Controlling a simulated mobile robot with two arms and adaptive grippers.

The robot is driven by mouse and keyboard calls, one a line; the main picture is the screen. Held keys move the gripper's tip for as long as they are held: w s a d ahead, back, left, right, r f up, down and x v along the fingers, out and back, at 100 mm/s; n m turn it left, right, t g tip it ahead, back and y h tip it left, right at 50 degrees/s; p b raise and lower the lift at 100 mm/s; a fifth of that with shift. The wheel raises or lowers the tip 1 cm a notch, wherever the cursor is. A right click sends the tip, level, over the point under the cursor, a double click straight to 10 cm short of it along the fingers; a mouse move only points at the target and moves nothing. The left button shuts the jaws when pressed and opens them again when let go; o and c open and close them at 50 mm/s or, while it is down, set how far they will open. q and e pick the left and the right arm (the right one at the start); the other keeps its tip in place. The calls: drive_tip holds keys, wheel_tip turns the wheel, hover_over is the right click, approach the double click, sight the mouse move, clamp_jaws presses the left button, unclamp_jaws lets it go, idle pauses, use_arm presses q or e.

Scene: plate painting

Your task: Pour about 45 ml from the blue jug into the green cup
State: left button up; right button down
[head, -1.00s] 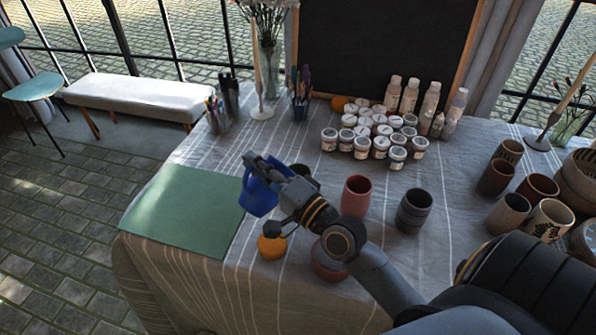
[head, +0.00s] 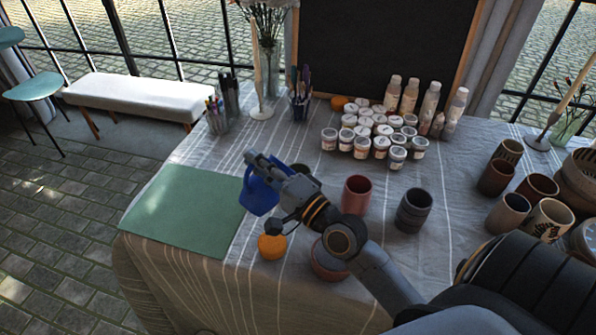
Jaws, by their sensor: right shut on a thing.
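The blue jug (head: 259,196) is held up over the table, near the right edge of the green mat, and looks tilted. My right gripper (head: 262,168) is shut on it; the fingers cover part of its top. I cannot see inside the jug. No cup in view is clearly green. A dark-rimmed cup (head: 301,168) stands behind my right gripper, mostly hidden, and its colour is hard to tell. My left gripper is not in view.
An orange fruit (head: 271,246) and a reddish bowl (head: 327,262) sit below my right arm. A red cup (head: 356,194) and dark grey cup (head: 413,210) stand to the right. Paint jars (head: 379,147) are behind. The green mat (head: 185,212) is bare.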

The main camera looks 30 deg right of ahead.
sight(247, 198)
drive_tip(key=shift+d+r+m, duration=0.25)
drive_tip(key=shift+r+m, duration=0.1)
drive_tip(key=shift+m, duration=0.05)
idle(1.0)
drive_tip(key=a+f+n, duration=0.1)
drive_tip(key=n, duration=0.1)
drive_tip(key=a+f+n, duration=0.1)
drive_tip(key=f, duration=0.1)
drive_tip(key=shift+s+a+n+g+y+b, duration=0.2)
drive_tip(key=shift+n+g+y+b, duration=0.1)
drive_tip(key=shift+n+b, duration=0.1)
drive_tip(key=shift+a+f+n+p, duration=0.35)
drive_tip(key=shift+a+f+n, duration=0.15)
drive_tip(key=shift+n, duration=0.3)
drive_tip(key=shift+a+r+n+p, duration=0.15)
drive_tip(key=shift+a+n+p, duration=0.15)
drive_tip(key=shift+a+p, duration=0.15)
drive_tip(key=shift+s+a+n+y, duration=0.1)
drive_tip(key=shift+a+n+y, duration=0.2)
drive_tip(key=shift+a+f+n+g, duration=0.2)
drive_tip(key=shift+f+n+g, duration=0.05)
drive_tip(key=shift+n+g, duration=0.05)
drive_tip(key=shift+p, duration=0.3)
